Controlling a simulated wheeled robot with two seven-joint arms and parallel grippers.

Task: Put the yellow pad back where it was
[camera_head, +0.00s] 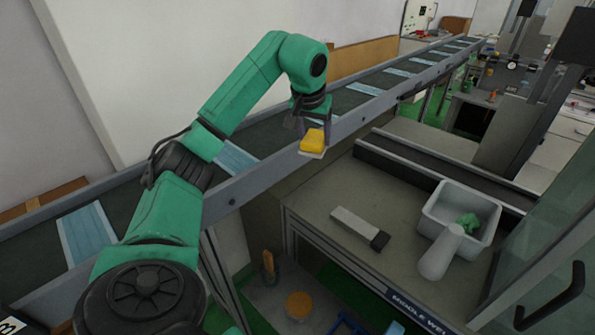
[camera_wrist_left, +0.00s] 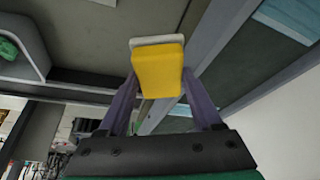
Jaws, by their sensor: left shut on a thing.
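The yellow pad (camera_head: 313,139) is held in my left gripper (camera_head: 313,128), above the near rail of the conveyor in the head view. A thin pale plate shows along the pad's lower edge. In the left wrist view the pad (camera_wrist_left: 158,72) sits between the two purple fingers of the left gripper (camera_wrist_left: 160,90), with the pale plate (camera_wrist_left: 158,41) at its far end. Whether the plate is part of the pad, I cannot tell. The right gripper is in neither view.
The conveyor (camera_head: 230,188) carries several blue masks (camera_head: 87,232). Right of it stands a grey worktable (camera_head: 330,195) with a flat pale block with a dark end (camera_head: 360,228). A grey bin (camera_head: 457,197) with a green item is at the right.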

